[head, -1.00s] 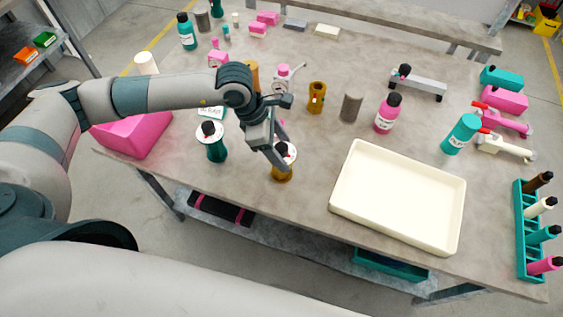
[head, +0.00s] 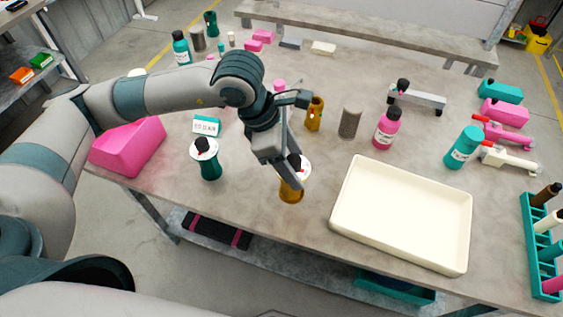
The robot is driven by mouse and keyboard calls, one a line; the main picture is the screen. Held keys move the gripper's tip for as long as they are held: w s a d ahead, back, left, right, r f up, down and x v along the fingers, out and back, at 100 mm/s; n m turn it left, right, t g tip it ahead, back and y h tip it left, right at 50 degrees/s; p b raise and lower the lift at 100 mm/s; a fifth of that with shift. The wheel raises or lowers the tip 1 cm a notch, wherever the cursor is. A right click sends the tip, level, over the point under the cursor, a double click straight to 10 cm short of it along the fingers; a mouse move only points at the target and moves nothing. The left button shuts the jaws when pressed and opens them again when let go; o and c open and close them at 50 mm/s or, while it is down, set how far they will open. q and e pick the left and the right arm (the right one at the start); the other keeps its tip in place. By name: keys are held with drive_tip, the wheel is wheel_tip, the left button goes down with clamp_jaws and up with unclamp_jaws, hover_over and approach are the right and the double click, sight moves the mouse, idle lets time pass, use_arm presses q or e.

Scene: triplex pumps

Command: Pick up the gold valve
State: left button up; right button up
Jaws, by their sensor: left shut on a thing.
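The gold valve (head: 291,194) has a gold lower body, a pale disc on top and a dark knob with some red. It stands upright near the front edge of the table, left of the cream tray. My left gripper (head: 290,177) reaches down to it from above and is shut on its upper part. The fingers hide part of the disc and knob. I cannot tell whether its base is touching the table. My right gripper is not in view.
The cream tray (head: 348,237) lies to the right. Behind are another gold part (head: 314,114), a grey cylinder (head: 349,122) and a pink bottle (head: 387,128).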

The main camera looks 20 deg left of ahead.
use_arm(q)
drive_tip(key=s+d+r+b, duration=0.1)
drive_tip(key=s+d+r, duration=0.2)
drive_tip(key=d, duration=0.2)
drive_tip(key=shift+s+r+b, duration=0.35)
drive_tip(key=shift+r, duration=0.05)
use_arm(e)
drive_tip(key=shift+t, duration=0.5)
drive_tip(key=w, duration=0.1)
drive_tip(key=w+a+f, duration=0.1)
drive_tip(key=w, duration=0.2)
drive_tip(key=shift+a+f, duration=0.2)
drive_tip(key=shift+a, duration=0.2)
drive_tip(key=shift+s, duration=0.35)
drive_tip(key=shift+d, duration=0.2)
